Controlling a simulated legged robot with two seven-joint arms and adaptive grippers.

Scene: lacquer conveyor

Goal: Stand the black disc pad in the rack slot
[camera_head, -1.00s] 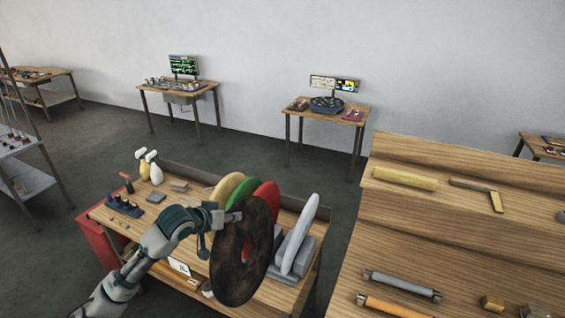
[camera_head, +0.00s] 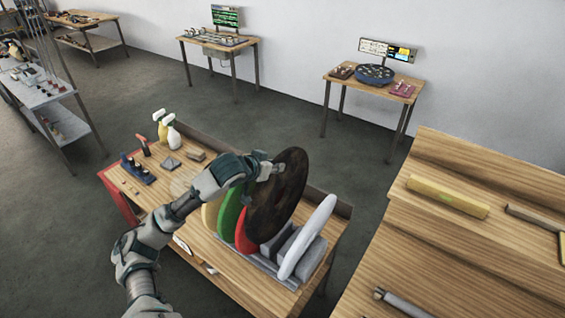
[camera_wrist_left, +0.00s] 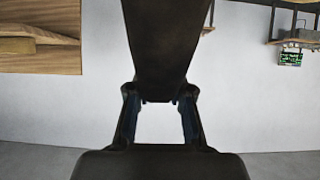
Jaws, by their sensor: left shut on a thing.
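The black disc pad (camera_head: 283,200) is a dark brown-black round pad, held on edge above the grey rack (camera_head: 262,262). My left gripper (camera_head: 268,171) is shut on its upper rim. In the left wrist view the dark pad (camera_wrist_left: 160,45) runs up from between the fingers. In the head view the pad is between the red pad (camera_head: 246,232) and the white pad (camera_head: 308,236). Its lower edge overlaps the rack's grey dividers; I cannot tell whether it is in the slot or above it. My right gripper is not in view.
The green pad (camera_head: 229,214) and a yellow pad (camera_head: 209,216) stand left of the red one. Two spray bottles (camera_head: 167,130) stand at the workbench's back left. A larger wooden bench (camera_head: 450,235) is at the right.

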